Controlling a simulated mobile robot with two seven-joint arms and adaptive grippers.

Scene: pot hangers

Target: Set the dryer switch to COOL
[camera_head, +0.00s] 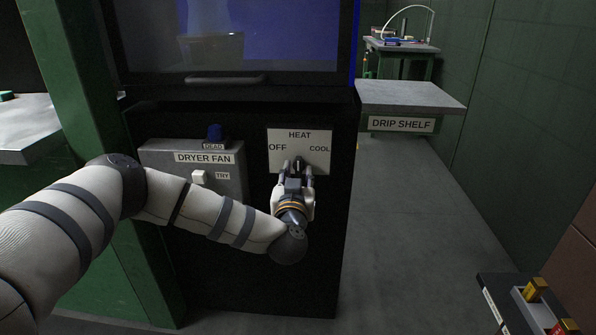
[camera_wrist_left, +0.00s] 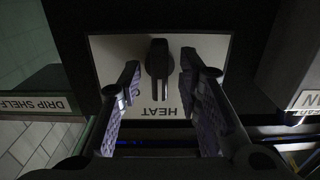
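The dryer switch plate (camera_head: 317,138) is a pale panel on the dark cabinet front, lettered HEAT at the top, OFF at left and COOL at right. In the head view my gripper mostly hides the knob. My left gripper (camera_head: 297,169) is at the plate, and the left wrist view shows its fingers (camera_wrist_left: 159,88) open on both sides of the knob, with gaps. My right gripper is not in view.
A door handle (camera_head: 226,79) sits above. The drip shelf (camera_head: 410,97) is at right. The floor (camera_head: 400,220) right of the cabinet is clear.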

